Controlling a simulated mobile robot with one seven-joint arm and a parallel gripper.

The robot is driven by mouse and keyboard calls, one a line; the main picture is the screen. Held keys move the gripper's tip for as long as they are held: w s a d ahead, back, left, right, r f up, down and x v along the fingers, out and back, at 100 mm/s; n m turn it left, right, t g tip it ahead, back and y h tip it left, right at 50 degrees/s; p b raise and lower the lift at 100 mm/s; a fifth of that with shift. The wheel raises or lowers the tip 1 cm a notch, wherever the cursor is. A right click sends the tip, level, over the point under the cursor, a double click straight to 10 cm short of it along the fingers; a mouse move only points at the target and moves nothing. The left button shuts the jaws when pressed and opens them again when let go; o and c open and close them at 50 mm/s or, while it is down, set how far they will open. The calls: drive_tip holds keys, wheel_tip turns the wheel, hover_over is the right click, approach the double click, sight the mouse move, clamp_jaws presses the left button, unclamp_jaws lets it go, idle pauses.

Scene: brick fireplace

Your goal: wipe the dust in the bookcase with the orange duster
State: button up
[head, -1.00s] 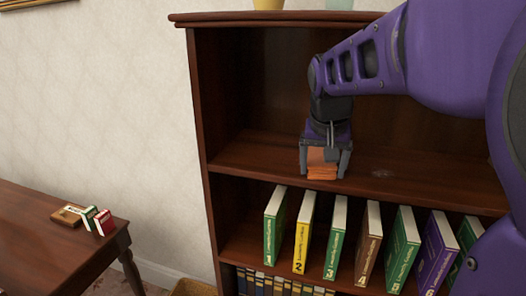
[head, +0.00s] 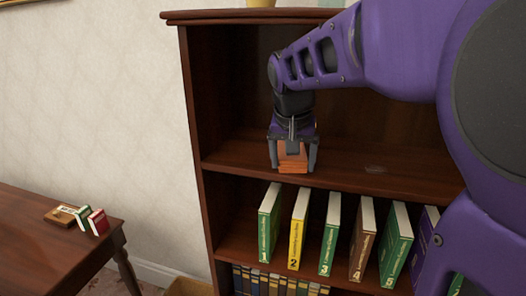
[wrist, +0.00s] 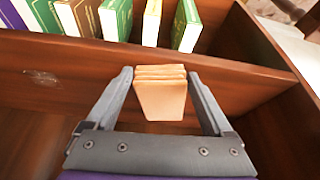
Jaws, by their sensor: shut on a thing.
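The orange duster (head: 292,158) is a small folded block between the grey fingers of my gripper (head: 293,165). My gripper is shut on it and points down at the upper open shelf (head: 340,168) of the dark wood bookcase. The duster is at the shelf's left part, near its front edge; whether it touches the board I cannot tell. In the wrist view the duster (wrist: 160,97) hangs between the fingertips (wrist: 160,78). A faint pale dust patch (head: 374,169) lies on the same shelf, to the right of the duster; it also shows in the wrist view (wrist: 40,77).
Numbered books, green (head: 269,222), yellow (head: 298,228) and others, stand spaced on the shelf below. The bookcase's left side wall (head: 199,170) bounds the shelf. A wooden table (head: 50,245) with small books stands at left. The upper shelf is otherwise clear where visible.

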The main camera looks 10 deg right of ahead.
drive_tip(key=shift+r, duration=0.15)
drive_tip(key=shift+r+p, duration=1.3)
drive_tip(key=shift+r, duration=1.6)
drive_tip(key=shift+s+r, duration=0.1)
drive_tip(key=shift+r, duration=1.8)
drive_tip(key=shift+d, duration=0.1)
drive_tip(key=b+x, duration=0.1)
drive_tip(key=x, duration=0.1)
drive_tip(key=b+x, duration=0.2)
drive_tip(key=x, duration=0.1)
drive_tip(key=s+b+x, duration=0.1)
drive_tip(key=x, duration=0.1)
drive_tip(key=shift+f, duration=0.4)
drive_tip(key=shift+w+a+f+b, duration=0.1)
drive_tip(key=shift+a+f+b, duration=0.15)
drive_tip(key=shift+f+b, duration=0.15)
